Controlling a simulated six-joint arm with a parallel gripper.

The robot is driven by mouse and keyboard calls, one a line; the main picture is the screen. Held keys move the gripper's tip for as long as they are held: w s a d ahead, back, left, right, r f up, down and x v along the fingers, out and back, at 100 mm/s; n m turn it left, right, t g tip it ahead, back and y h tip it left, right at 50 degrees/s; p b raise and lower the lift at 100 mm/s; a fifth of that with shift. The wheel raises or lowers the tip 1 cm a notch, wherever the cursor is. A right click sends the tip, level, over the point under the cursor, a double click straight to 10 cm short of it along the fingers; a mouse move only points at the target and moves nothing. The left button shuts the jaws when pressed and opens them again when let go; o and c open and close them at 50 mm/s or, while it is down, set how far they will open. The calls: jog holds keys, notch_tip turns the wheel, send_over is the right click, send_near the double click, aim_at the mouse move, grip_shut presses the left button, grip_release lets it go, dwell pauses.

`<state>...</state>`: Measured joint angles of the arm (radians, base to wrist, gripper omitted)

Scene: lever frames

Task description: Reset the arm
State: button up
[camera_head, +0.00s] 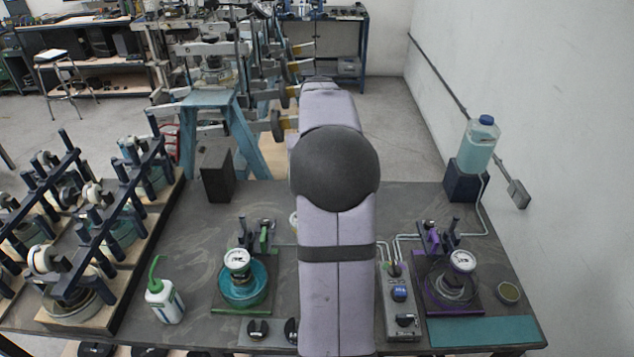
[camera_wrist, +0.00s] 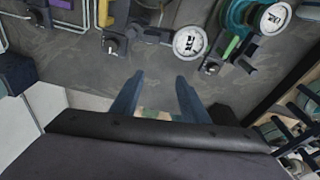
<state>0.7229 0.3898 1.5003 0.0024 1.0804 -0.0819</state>
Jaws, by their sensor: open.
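My arm (camera_head: 337,225) stands upright in the middle of the head view, pale lilac with a dark round joint. It hides the middle of the bench and my gripper in that view. In the wrist view my gripper (camera_wrist: 159,77) shows as two dark blue fingers, spread apart with nothing between them. The fingers hang over the grey bench top (camera_wrist: 70,70). A green lever frame with a teal bowl (camera_head: 243,290) stands left of my arm, and a purple lever frame (camera_head: 480,308) stands to the right.
A control box (camera_head: 398,310) with knobs sits right of my arm. A white squeeze bottle (camera_head: 164,302) stands at the front left. A rack of several units (camera_head: 135,275) fills the left side. A water bottle (camera_head: 479,145) stands on a dark block at the back right.

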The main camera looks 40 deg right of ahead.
jog(key=s+a+f+n+y+p, duration=0.1)
jog(key=a+n+p, duration=0.1)
jog(key=a, duration=0.8)
jog(key=s+a+f+n+p, duration=0.1)
jog(key=s+a+n, duration=0.1)
jog(key=a, duration=0.8)
jog(key=s+a+f+n+g+p, duration=0.1)
jog(key=s+a+f+n+p, duration=0.1)
jog(key=s+a, duration=0.9)
jog(key=shift+s+a+f+n+g, duration=0.25)
jog(key=shift+a+f+n+g, duration=0.05)
jog(key=shift+a+f+n, duration=0.4)
jog(key=shift+d, duration=0.1)
